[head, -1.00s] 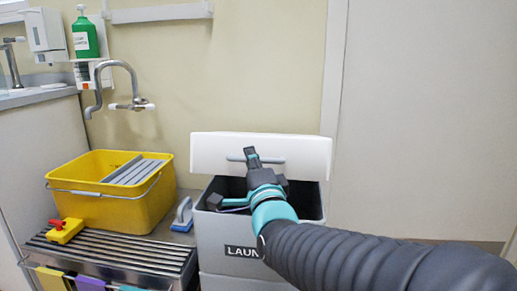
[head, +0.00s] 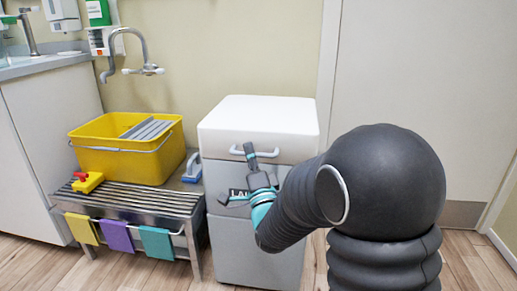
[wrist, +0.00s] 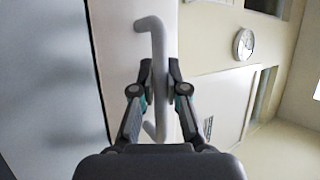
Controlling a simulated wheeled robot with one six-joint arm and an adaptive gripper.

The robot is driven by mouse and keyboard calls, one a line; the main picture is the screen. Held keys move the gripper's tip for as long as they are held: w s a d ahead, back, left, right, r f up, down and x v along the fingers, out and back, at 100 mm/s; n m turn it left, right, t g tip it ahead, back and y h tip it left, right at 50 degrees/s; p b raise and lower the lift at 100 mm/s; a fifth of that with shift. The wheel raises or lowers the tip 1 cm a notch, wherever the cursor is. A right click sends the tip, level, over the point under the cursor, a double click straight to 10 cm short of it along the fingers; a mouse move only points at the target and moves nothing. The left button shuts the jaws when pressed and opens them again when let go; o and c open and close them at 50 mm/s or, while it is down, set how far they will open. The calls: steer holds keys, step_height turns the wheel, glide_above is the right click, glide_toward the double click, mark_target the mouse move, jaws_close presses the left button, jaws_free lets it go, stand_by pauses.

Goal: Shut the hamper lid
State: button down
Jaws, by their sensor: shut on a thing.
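The hamper (head: 245,236) is a grey box with a label on its front that is partly hidden behind my gripper. Its white lid (head: 258,115) lies down flat over the top of the box, with no opening visible. A grey bar handle (head: 285,153) runs along the lid's front face. My gripper (head: 250,152) is at the handle's left part, shut on it. In the wrist view my gripper (wrist: 160,80) has one finger on each side of the handle (wrist: 152,30), and the white lid (wrist: 122,50) is behind it.
A yellow bucket (head: 165,157) stands on a slatted metal bench (head: 135,196) left of the hamper, with a red and yellow item (head: 88,181) and a blue-handled brush (head: 193,166) near it. Cloths hang from the bench front. Floor (head: 465,225) at right is clear.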

steer(key=shift+s+f, duration=0.1)
steer(key=shift+f, duration=0.65)
steer(key=c, duration=1.2)
jaws_free()
steer(key=shift+v, duration=3.65)
